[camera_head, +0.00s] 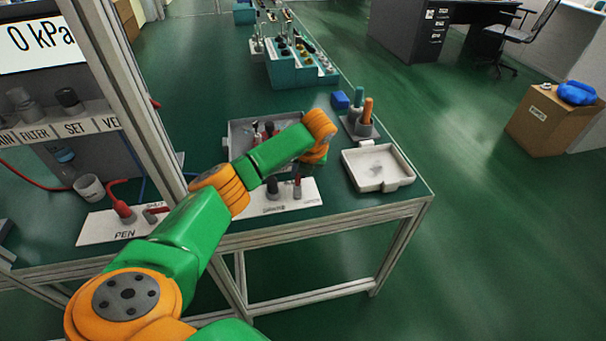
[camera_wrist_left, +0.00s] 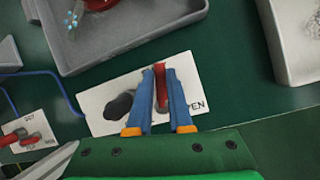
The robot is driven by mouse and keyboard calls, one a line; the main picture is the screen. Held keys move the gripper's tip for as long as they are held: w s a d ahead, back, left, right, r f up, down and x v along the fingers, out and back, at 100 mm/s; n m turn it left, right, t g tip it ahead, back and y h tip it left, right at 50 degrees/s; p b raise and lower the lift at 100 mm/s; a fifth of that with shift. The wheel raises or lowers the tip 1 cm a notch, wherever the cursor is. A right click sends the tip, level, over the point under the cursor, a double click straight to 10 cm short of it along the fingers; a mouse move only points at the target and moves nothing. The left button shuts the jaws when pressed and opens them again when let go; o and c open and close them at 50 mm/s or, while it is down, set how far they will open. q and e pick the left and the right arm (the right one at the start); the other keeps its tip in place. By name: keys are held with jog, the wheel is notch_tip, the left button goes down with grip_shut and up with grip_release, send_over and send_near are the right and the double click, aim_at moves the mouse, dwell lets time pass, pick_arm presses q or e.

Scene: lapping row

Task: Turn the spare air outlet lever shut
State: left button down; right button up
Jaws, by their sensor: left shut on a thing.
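The spare air outlet's red lever (camera_wrist_left: 161,92) is between the blue fingers of my left gripper (camera_wrist_left: 161,72) in the left wrist view. The gripper is shut on it. The lever runs up and down in that picture, just left of the printed letters "PEN". A dark round fitting (camera_wrist_left: 119,106) stands left of it on the same white plate (camera_wrist_left: 96,98). In the head view the plate (camera_head: 311,191) lies near the bench's front edge. The red lever (camera_head: 297,187) shows there below my wrist. My right gripper is not in view.
A second white plate (camera_head: 95,229) with a red hose and red lever (camera_head: 157,209) lies left. A grey tray (camera_head: 238,133) sits behind the spare outlet. A pale tray (camera_head: 388,184) and a holder with two handles (camera_head: 359,133) stand right. A metal post rises left of my forearm.

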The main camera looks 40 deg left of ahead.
pick_arm(q)
jog(key=shift+s+a+n+g+b, duration=0.2)
jog(key=shift+n+g+b, duration=0.1)
jog(key=shift+n, duration=0.45)
jog(key=shift+s+a+n+g+b, duration=0.15)
jog(key=shift+n+g, duration=0.15)
jog(key=shift+n, duration=0.45)
jog(key=c, duration=0.8)
grip_release()
jog(key=shift+c, duration=0.2)
jog(key=v, duration=0.7)
jog(key=shift+b, duration=0.35)
jog(key=shift+w+d+f, duration=0.1)
jog(key=shift+d, duration=0.05)
